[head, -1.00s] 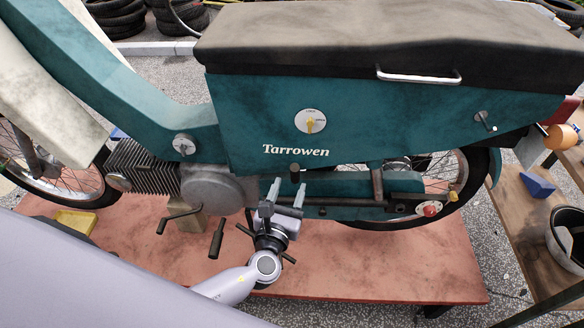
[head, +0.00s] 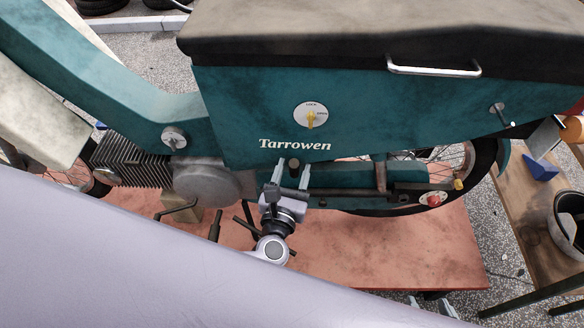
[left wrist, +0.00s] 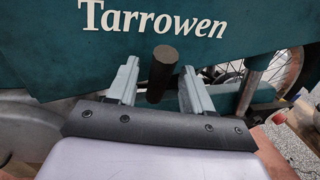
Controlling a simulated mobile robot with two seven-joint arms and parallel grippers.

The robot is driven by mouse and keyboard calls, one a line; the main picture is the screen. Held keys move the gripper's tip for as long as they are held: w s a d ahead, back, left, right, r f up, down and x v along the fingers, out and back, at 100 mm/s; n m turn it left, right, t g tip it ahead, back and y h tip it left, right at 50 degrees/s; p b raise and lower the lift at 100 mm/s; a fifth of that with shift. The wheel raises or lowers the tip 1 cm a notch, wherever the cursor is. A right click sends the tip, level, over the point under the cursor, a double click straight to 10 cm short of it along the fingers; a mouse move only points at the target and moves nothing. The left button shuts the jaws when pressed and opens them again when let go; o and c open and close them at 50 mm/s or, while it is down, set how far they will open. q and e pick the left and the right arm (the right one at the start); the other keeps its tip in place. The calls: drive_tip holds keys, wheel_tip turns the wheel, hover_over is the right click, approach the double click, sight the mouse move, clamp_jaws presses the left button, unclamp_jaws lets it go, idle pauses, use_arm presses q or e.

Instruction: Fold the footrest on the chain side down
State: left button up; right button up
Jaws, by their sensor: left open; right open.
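The footrest (head: 294,168) on this side of the teal moped is a short dark peg that points up below the "Tarrowen" lettering. My left gripper (head: 291,174) is open, with one finger on each side of the peg. In the left wrist view the peg (left wrist: 162,72) stands between the two open fingers, with a gap visible on both sides; its lower end is hidden behind the gripper body. My right gripper (head: 432,305) shows only as fingertips at the bottom edge of the head view, apart and empty, away from the moped.
The moped stands on a red platform (head: 400,250). A pedal crank (head: 178,208) and dark rods stick out left of my left gripper. A red-ended fitting (head: 432,199) sits to the right. A wooden bench (head: 530,215) with a blue block (head: 541,168) and a bucket stands at far right.

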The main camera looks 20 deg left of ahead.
use_arm(q)
clamp_jaws()
